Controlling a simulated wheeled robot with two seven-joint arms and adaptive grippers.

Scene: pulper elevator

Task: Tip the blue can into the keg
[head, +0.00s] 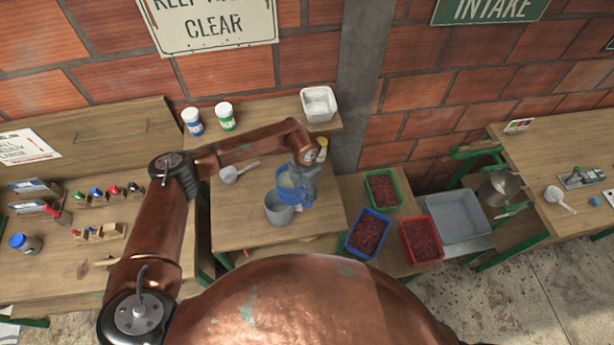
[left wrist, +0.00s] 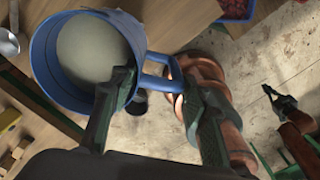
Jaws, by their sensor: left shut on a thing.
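The blue can (head: 296,198) is above the middle table in the head view, with pale contents showing in its mouth. It fills the upper left of the left wrist view (left wrist: 42,62). My left gripper (head: 304,172) is shut on its handle; its dark fingers (left wrist: 160,92) lie on either side of the handle. The grey keg (head: 275,212) stands on the table, just left of and below the can in the picture, and the can hides part of it. Pouring is not visible. My right gripper (left wrist: 277,97) shows small at the right of the left wrist view, its fingers apart and empty.
A scoop (head: 232,173) lies left of the keg. Green (head: 382,190), blue (head: 367,235) and red (head: 421,240) crates of red fruit and a grey bin (head: 457,216) are to the right.

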